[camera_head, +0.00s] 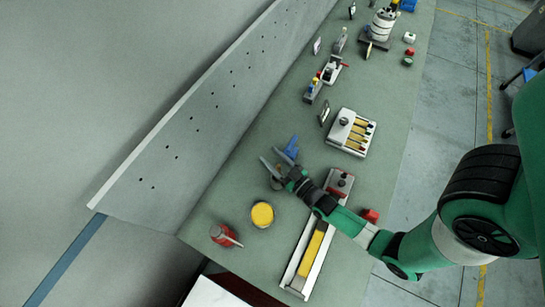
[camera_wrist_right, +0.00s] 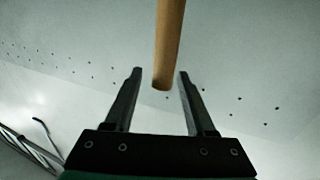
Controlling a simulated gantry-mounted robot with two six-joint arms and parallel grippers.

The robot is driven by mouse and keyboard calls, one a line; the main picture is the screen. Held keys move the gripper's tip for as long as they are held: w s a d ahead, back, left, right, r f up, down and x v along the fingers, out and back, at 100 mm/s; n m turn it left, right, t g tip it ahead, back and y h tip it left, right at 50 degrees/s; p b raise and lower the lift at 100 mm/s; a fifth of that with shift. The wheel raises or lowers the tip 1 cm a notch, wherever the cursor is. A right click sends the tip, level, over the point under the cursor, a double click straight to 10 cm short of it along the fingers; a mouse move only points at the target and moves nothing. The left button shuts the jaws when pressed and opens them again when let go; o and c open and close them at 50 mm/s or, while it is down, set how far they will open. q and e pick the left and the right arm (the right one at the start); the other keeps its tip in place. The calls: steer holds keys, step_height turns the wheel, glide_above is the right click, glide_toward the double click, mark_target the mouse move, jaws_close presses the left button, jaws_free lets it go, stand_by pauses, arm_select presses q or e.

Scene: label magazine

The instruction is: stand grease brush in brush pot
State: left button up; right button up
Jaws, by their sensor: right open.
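My right gripper (camera_head: 273,157) is open over the bench, its fingers pointing toward the perforated panel. In the right wrist view, a wooden handle (camera_wrist_right: 168,45), likely the grease brush, comes in from the top edge, and its rounded end shows in line with the gap between the open fingers (camera_wrist_right: 157,80). I see no contact with either finger. The handle's other end is out of frame. In the head view, a small round grey thing (camera_head: 277,184), possibly the brush pot, is partly hidden by the gripper. My left gripper is not in view.
A yellow-topped tin (camera_head: 262,214) and a red container (camera_head: 222,235) with a pale stick stand nearer the bench's lower left. A blue object (camera_head: 291,147) lies beside the gripper. A long pale tray (camera_head: 288,282) lies under my right arm. The perforated panel (camera_head: 200,105) borders the bench.

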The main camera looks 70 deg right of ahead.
steer(key=v, duration=1.1)
steer(key=shift+s+a+b, duration=0.2)
steer(key=shift+s+b, duration=0.05)
steer(key=shift+b, duration=0.05)
stand_by(0.5)
